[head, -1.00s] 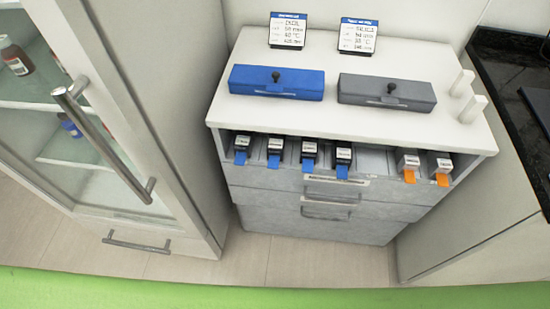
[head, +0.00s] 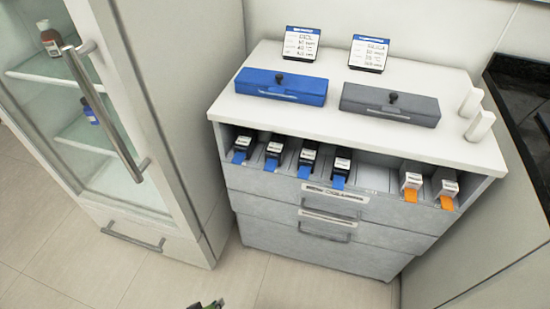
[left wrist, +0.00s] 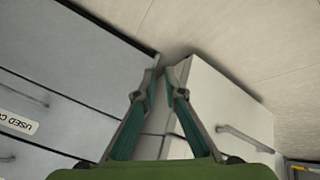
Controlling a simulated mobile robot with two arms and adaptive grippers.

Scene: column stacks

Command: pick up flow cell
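No single item is clearly marked as the flow cell. In the head view, small cartridges stand in the open bay under the cabinet top: several dark ones with blue tabs (head: 308,157) at the left and middle, and two pale ones with orange tabs (head: 411,184) at the right. My left gripper (head: 207,304) shows only as a small tip at the bottom edge, well below and apart from the cartridges. In the left wrist view its two fingers (left wrist: 162,82) stand apart with nothing between them. My right gripper is not in view.
On the white cabinet top (head: 345,116) are a blue box (head: 281,86), a grey box (head: 390,104), two cards (head: 300,43) and two white pegs (head: 480,126). A glass-door cabinet with a long handle (head: 105,115) stands left. The floor (head: 80,270) in front is clear.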

